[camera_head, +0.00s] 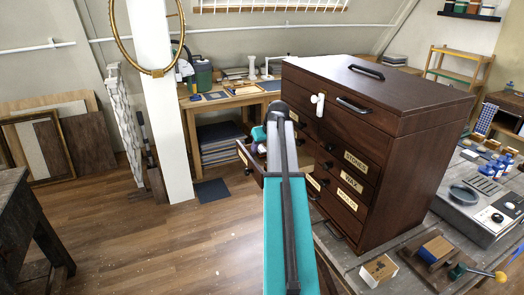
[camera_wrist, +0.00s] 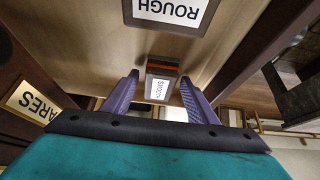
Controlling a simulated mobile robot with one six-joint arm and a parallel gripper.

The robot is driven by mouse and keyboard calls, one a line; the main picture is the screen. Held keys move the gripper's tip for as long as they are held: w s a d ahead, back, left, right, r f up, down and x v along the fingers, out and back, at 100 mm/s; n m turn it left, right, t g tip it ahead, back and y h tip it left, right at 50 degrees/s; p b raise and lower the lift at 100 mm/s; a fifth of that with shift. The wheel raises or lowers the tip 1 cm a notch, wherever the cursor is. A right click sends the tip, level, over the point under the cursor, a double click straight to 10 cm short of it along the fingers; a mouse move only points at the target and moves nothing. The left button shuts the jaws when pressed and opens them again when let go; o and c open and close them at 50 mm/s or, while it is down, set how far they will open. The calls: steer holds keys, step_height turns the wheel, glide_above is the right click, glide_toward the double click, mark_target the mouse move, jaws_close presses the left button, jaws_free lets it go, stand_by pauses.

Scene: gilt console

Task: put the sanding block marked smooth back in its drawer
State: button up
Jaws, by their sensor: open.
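The sanding block marked smooth (camera_wrist: 160,82) shows in the wrist view as a small dark block with a white label and an orange-red band. It sits in a pale wooden drawer interior (camera_wrist: 95,30). My gripper (camera_wrist: 159,78) is open, with one purple finger on each side of the block. I cannot tell whether the fingers touch it. A framed label reading ROUGH (camera_wrist: 172,14) shows upside down beyond the block.
The chest's right column has drawers labelled STONES (camera_head: 356,161) and WAX (camera_head: 351,181). A label ending in ARES (camera_wrist: 27,100) is at the wrist view's left. A labelled block (camera_head: 380,269) lies on the bench beside the chest.

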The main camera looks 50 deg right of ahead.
steer(key=shift+r, duration=0.2)
steer(key=b+v, duration=0.3)
steer(key=v, duration=0.9)
steer(key=shift+w, duration=0.1)
stand_by(1.0)
